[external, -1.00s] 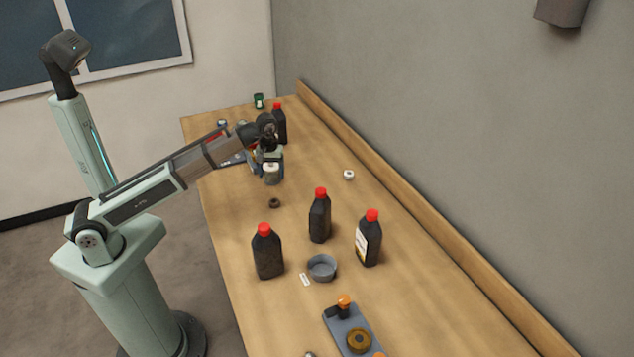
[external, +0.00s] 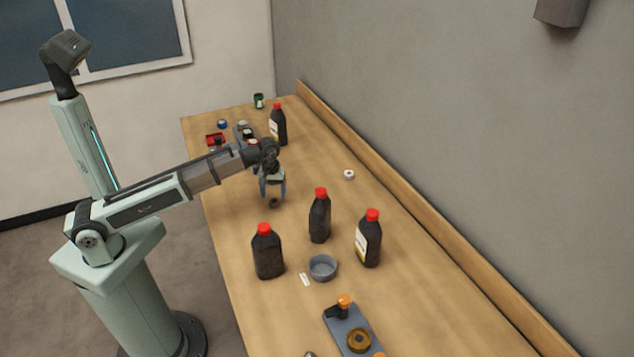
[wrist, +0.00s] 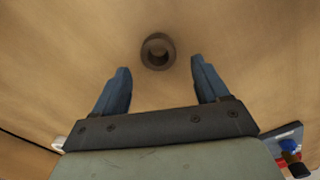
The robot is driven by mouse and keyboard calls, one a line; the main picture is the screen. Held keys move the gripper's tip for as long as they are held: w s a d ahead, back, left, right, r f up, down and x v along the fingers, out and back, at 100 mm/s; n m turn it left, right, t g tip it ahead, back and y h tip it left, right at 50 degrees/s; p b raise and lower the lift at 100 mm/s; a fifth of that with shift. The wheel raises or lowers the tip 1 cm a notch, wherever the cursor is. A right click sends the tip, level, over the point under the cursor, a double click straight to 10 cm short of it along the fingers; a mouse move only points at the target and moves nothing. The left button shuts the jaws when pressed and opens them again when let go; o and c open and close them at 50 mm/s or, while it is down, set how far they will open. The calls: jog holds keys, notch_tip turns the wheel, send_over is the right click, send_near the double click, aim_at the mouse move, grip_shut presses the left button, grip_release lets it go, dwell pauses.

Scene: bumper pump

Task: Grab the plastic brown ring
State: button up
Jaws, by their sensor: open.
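The small dark brown ring (external: 273,203) lies flat on the wooden table. It also shows in the wrist view (wrist: 146,52), a round ring with a hole, just beyond the fingertips and roughly centred between them. My gripper (external: 272,192) points down over the ring, and its blue fingers are spread apart. In the wrist view my gripper (wrist: 160,68) is open with nothing between the fingers. I cannot tell the exact height of the fingertips above the table.
Dark bottles with red caps stand nearby, one (external: 319,218) to the right of the ring, another (external: 267,252) nearer the camera. A grey bowl (external: 322,274) sits between bottles. A grey plate (external: 341,319) holds a golden-brown ring (external: 359,341). A white nut-like piece (external: 349,174) lies right.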

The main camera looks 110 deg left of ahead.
jog(key=shift+d+f, duration=0.1)
jog(key=shift+f, duration=1.6)
jog(key=shift+c, duration=0.5)
jog(key=c, duration=1)
